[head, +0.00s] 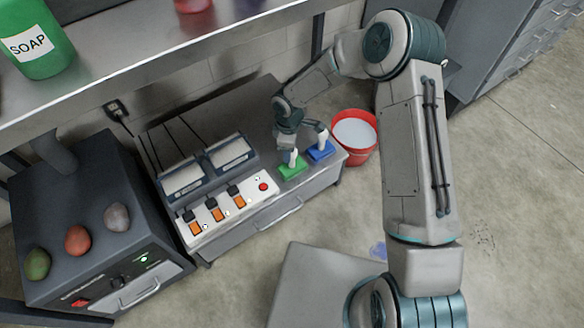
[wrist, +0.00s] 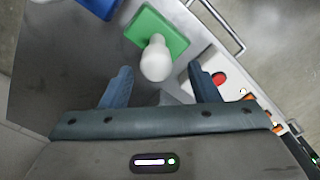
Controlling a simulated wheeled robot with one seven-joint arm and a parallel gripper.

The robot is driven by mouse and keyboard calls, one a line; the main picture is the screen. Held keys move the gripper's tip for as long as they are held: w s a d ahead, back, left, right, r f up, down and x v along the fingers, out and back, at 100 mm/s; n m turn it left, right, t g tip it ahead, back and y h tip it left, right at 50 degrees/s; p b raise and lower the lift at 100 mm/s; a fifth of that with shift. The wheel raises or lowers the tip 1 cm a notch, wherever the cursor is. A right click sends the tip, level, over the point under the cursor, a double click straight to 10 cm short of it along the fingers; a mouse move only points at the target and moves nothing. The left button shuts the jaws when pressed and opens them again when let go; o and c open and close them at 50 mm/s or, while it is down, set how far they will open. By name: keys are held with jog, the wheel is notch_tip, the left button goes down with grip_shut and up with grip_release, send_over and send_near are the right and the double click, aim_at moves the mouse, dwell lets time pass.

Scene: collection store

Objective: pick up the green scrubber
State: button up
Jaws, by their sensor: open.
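The green scrubber (head: 293,167) has a flat green base and a white upright knob handle. It stands on the grey cabinet top (head: 255,110), left of a blue scrubber (head: 320,150). In the wrist view the green scrubber (wrist: 158,40) is ahead of my gripper (wrist: 160,82), its white handle near the gap between the fingertips. My gripper is open and empty, with the two fingers apart. In the head view my gripper (head: 290,135) is over or just behind the green scrubber; the exact gap is hard to tell. The blue scrubber also shows at the wrist view's top edge (wrist: 97,6).
A red bucket (head: 355,135) stands at the cabinet's right. A metal shelf (head: 150,50) with a green soap bottle (head: 38,50) overhangs at the upper left.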

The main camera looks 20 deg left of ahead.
aim_at(292, 157)
jog(key=f+b, duration=0.1)
jog(key=f, duration=0.3)
jog(key=f+b, duration=0.1)
jog(key=f, duration=0.1)
jog(key=shift+w+d+b, duration=0.2)
jog(key=shift+d+b, duration=0.15)
jog(key=shift+d, duration=0.05)
jog(key=shift+r, duration=0.15)
grip_shut()
